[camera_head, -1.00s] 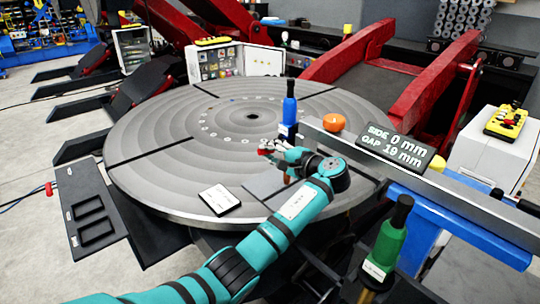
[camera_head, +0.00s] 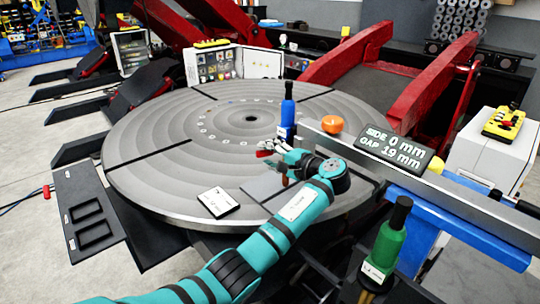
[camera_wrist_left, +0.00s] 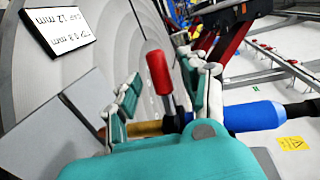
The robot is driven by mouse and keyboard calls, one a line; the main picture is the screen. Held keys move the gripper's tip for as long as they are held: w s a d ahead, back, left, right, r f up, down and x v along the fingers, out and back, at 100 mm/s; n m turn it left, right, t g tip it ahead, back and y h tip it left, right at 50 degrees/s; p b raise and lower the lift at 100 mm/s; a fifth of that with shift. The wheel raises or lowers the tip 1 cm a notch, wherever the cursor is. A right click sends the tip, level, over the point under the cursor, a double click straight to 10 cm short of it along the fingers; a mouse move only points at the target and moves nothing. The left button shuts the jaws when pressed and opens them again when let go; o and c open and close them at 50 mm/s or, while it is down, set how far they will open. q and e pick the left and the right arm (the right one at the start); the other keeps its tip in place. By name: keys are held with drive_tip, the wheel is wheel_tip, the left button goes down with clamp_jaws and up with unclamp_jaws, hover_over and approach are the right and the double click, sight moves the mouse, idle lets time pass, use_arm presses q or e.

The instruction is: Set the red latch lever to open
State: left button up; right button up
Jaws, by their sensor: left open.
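The red latch lever shows in the left wrist view as a red grip (camera_wrist_left: 158,73) on a thin grey shaft, standing between the two fingers of my left gripper (camera_wrist_left: 170,88). The fingers are spread with visible gaps on both sides of the grip. The shaft's lower end is partly hidden by the gripper body. In the head view my left gripper (camera_head: 272,149) is over the near part of the round grey table (camera_head: 160,180), with a small bit of red at its tips. My right gripper is not in view.
A blue bottle-shaped tool (camera_head: 287,112) stands close behind my left gripper. A green bottle-shaped tool (camera_head: 389,238) stands at front right. A white card (camera_head: 218,202) lies on the table.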

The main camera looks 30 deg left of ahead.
use_arm(q)
drive_tip(key=v, duration=1.2)
